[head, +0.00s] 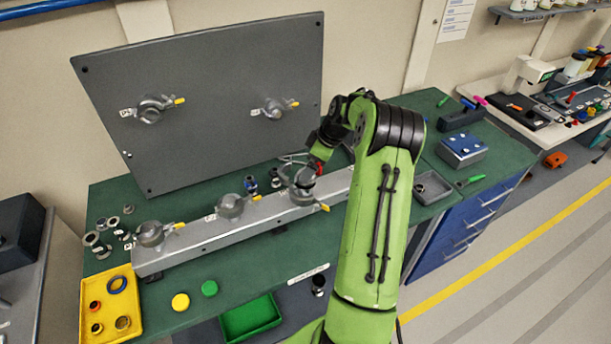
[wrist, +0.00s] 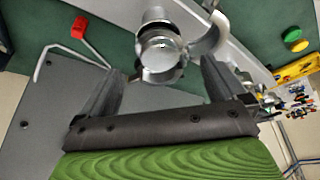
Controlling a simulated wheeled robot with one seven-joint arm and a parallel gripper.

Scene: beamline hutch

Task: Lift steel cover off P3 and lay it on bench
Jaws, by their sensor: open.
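Three clamped fittings stand along the grey metal rail (head: 190,250) on the green bench (head: 320,248). The rightmost fitting (head: 303,186) is nearest my gripper (head: 316,168); its label is not readable, so I cannot confirm it is P3. In the wrist view a round, shiny steel cover (wrist: 160,48) with a clamp ring (wrist: 205,42) around it lies just beyond and between the fingertips of my gripper (wrist: 160,68). The jaws are spread wide with nothing between them. In the head view my arm partly hides this spot.
A grey upright panel (head: 210,90) with two more fittings stands behind the rail. Loose rings lie at the left. Bare bench shows right of my arm.

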